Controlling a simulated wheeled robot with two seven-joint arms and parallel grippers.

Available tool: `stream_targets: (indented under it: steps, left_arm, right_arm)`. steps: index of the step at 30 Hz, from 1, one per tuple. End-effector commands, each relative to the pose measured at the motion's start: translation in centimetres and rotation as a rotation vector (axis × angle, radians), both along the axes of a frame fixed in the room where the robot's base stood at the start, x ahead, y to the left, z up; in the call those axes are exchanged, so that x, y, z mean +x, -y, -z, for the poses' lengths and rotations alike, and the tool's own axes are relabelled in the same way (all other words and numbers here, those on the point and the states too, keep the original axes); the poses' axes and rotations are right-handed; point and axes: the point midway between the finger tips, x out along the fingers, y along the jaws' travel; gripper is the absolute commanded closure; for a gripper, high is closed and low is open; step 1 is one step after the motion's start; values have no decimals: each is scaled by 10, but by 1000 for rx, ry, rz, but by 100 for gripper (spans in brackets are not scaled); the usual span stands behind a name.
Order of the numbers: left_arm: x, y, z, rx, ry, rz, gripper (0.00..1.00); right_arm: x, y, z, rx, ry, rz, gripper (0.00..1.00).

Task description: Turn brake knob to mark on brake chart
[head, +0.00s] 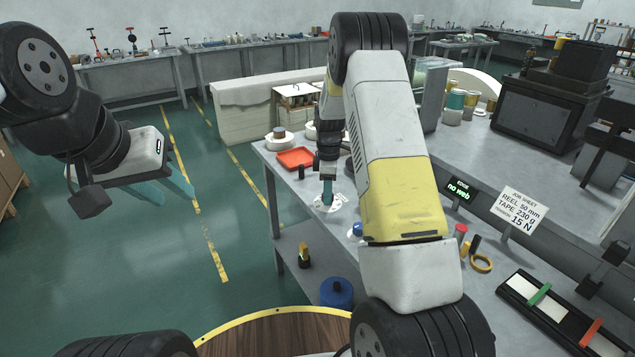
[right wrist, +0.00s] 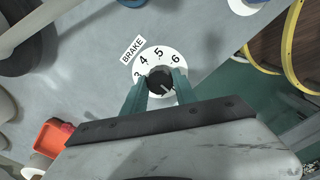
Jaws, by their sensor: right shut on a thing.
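The brake knob (right wrist: 160,78) is a small black knob on a white round dial (right wrist: 148,57), with 3, 4, 5 and 6 around its edge and a BRAKE label (right wrist: 132,48) beside it. A pale line on the knob points toward the lower right in the right wrist view. My right gripper (head: 327,200) is shut on the knob, with one teal finger on each side. In the head view the gripper mostly hides the knob. My left gripper (head: 167,190) is empty, its teal fingers apart, above the floor at left. I cannot pick out a brake chart.
A job sheet (head: 518,212) reads reel 50 mm, tape 230 g, tension 15 N. A display (head: 460,191) reads "no web". My right arm hides part of the bench.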

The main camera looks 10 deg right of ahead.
Motion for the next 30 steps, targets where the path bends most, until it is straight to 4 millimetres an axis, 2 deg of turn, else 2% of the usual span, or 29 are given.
stream_targets:
  steps: [11,30]
  left_arm:
    - [0,0,0,0,0,0,64]
    - [0,0,0,0,0,0,64]
  right_arm:
    - [0,0,-1,1,1,142,100]
    - [1,0,-1,0,2,733,100]
